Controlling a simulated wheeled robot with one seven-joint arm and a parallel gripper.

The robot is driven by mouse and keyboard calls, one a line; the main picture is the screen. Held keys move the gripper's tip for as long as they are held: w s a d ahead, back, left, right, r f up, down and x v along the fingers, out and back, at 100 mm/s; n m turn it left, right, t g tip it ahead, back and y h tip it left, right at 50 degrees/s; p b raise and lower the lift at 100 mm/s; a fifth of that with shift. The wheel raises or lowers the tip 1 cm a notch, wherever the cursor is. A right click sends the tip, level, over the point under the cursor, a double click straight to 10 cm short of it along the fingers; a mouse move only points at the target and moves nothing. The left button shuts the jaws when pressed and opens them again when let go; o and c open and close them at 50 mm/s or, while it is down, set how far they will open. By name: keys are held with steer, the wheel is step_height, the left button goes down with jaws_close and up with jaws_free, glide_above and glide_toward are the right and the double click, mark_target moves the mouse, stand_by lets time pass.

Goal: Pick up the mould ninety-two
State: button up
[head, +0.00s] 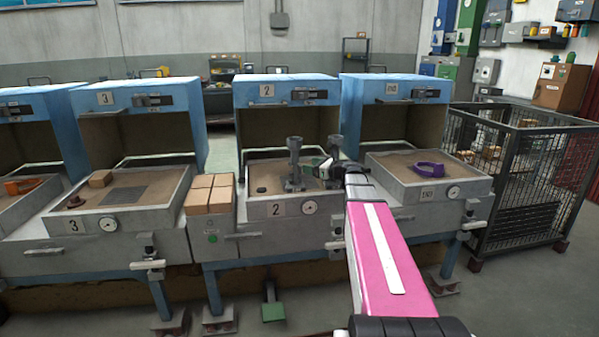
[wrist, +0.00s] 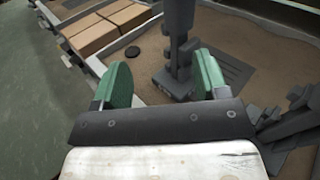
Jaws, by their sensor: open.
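My gripper (head: 316,168) is over the sand tray of oven 2 (head: 262,207). In the wrist view its green fingers (wrist: 163,72) are open. A tall grey metal piece (wrist: 180,45) stands upright in the tray, beyond or between the fingers; I cannot tell how deep it sits between them. It shows in the head view (head: 294,160) left of the fingers. A second grey metal piece (wrist: 285,125) is at the right of the wrist view, partly cut off; in the head view, a grey upright (head: 335,143) rises behind the gripper. I see no readable number on either piece.
A small dark disc (wrist: 160,51) and a dark flat plate (wrist: 228,68) lie in the tray. Tan blocks (head: 209,193) are stacked left of it. A purple ring (head: 427,168) lies in the right tray. A wire cage (head: 522,190) stands far right.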

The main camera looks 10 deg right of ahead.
mark_target(295, 154)
steer(key=shift+m+t, duration=0.4)
steer(key=shift+m, duration=0.2)
steer(key=w+a, duration=0.2)
steer(key=w, duration=0.1)
steer(key=w+a+r, duration=0.1)
steer(key=w, duration=0.2)
steer(key=w+a+r, duration=0.1)
steer(key=w+a, duration=0.1)
steer(key=w, duration=0.1)
steer(key=shift+w+a, duration=0.15)
steer(key=shift+a, duration=0.2)
steer(key=shift+r, duration=0.1)
jaws_close()
